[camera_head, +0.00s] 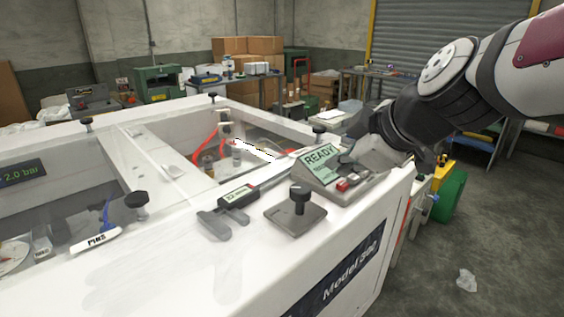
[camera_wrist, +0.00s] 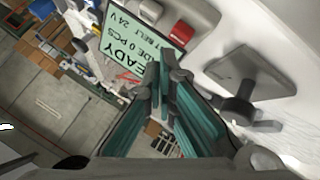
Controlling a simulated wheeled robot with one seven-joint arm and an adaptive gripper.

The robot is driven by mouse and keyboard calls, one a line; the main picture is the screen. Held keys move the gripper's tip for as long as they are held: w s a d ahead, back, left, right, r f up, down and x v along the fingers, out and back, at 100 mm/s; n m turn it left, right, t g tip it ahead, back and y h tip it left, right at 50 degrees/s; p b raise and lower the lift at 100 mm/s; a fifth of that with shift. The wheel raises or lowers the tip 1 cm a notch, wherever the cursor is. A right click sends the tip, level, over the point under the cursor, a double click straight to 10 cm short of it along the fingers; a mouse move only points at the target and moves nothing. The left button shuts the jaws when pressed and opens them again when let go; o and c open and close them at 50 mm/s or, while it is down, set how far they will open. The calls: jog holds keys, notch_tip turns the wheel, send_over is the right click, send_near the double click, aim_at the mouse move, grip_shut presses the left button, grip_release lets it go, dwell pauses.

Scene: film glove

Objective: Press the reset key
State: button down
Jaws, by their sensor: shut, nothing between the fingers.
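A grey console (camera_head: 372,160) on the corner of the white machine carries a green display (camera_head: 320,157) reading READY. Below the display sit a red key (camera_head: 342,185) and a paler key (camera_head: 353,181); no reset label is legible. In the wrist view the red key (camera_wrist: 181,33) and a pale key (camera_wrist: 151,11) stand beside the display (camera_wrist: 132,47). My gripper (camera_wrist: 167,68) is shut and empty, its teal-padded fingers overlapping the display's lower edge in that view. It looks apart from the red key. In the head view my arm reaches over the console from the right; the fingertips are hard to make out.
A black knob on a square plate (camera_head: 296,211) stands beside the console, also in the wrist view (camera_wrist: 240,106). The machine's open wells are farther left.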

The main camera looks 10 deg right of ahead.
aim_at(340, 185)
jog(key=shift+r+p, duration=1.3)
jog(key=shift+r, duration=1.2)
jog(key=s+f+m+g+h, duration=0.1)
jog(key=s+f+m, duration=0.2)
jog(key=s+m, duration=0.3)
jog(key=s+f+m+g+h, duration=0.1)
jog(key=s+m, duration=0.5)
jog(key=s, duration=0.7)
notch_tip(340, 185, down, 3)
jog(key=shift+s+d+r+g, duration=0.2)
jog(key=shift+d+g, duration=0.25)
jog(key=shift+g, duration=0.35)
